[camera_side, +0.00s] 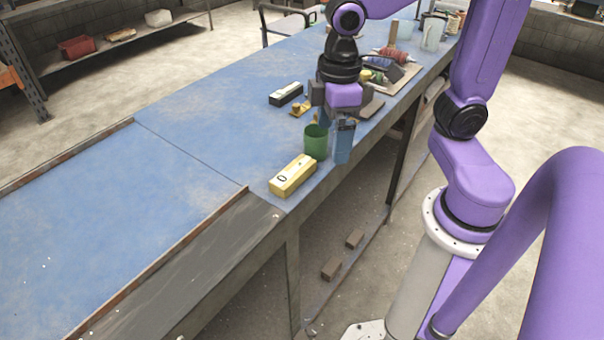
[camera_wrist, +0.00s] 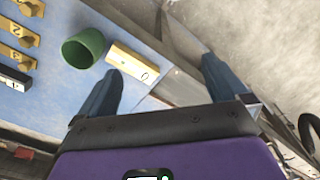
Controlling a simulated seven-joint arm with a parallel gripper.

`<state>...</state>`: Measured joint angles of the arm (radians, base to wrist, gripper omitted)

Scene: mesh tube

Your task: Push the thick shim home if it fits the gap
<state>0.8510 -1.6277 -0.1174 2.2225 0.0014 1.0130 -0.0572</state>
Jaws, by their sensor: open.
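My gripper (camera_side: 335,138) is open above the bench's right edge, its blue fingers pointing down. In the wrist view, its fingers (camera_wrist: 162,65) are wide apart with nothing held between them. A yellow block (camera_side: 293,176) with a dark round mark lies near the bench edge, in front of the gripper. It also shows in the wrist view (camera_wrist: 132,63), beyond the left finger. Several brass-coloured pieces (camera_wrist: 18,55) with marks lie in a row at the left of the wrist view. I cannot tell which piece is the thick shim, nor make out the gap.
A green cup (camera_side: 316,143) stands beside the gripper, close to the yellow block; it also shows in the wrist view (camera_wrist: 84,48). A black-and-white block (camera_side: 286,94) lies farther back. Tools and containers crowd the far bench end. The blue bench top (camera_side: 190,110) is clear at left.

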